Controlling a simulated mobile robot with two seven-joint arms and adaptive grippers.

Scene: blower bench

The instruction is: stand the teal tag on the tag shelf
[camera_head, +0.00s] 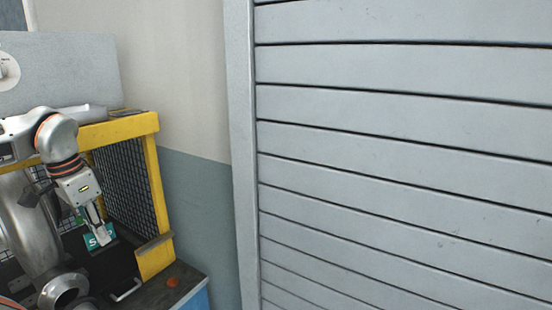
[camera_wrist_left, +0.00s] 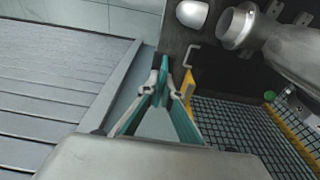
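The teal tag (camera_head: 91,241) with a white mark shows at the lower left of the head view, at the fingertips of my left gripper (camera_head: 101,232). The gripper points down and one finger covers part of the tag's face. In the left wrist view the fingers of my left gripper (camera_wrist_left: 162,92) come together on the tag, a thin teal piece (camera_wrist_left: 163,70) seen nearly edge-on. The tag is held off the bench, in front of the yellow frame. I cannot make out the tag shelf for certain. My right gripper is in neither view.
A yellow frame (camera_head: 150,190) with black mesh panels (camera_head: 122,185) stands around the bench. A metal pipe part (camera_wrist_left: 240,25) is at the upper right of the wrist view. A small orange object (camera_head: 172,282) lies near the bench corner. A grey slatted shutter (camera_head: 400,150) fills the right.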

